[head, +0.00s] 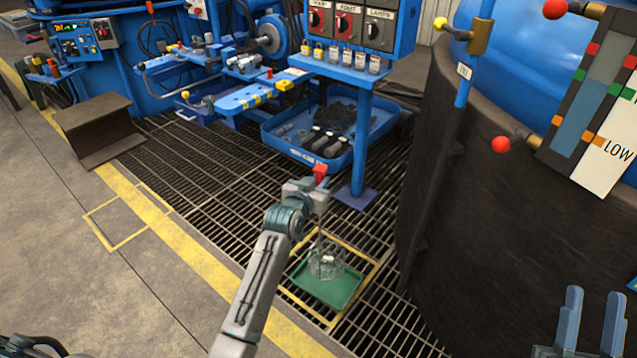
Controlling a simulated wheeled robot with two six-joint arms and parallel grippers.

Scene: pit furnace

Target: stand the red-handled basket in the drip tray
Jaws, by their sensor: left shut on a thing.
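The red-handled basket (327,264) is a small wire basket with pale contents; its red handle (320,172) shows at the top of my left gripper (316,190). My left gripper is shut on it, above the basket body. The basket looks upright over the back part of the green drip tray (322,294), which lies inside a yellow square on the floor grating. I cannot tell whether the basket's base touches the tray. My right gripper (592,318) is open and empty at the lower right.
A dark curved furnace wall (450,190) rises to the right, with a red-knobbed rod and a LOW gauge board. A blue post (361,145) with a control panel stands behind the tray. A blue bin (300,150) sits behind. Grating around the tray is clear.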

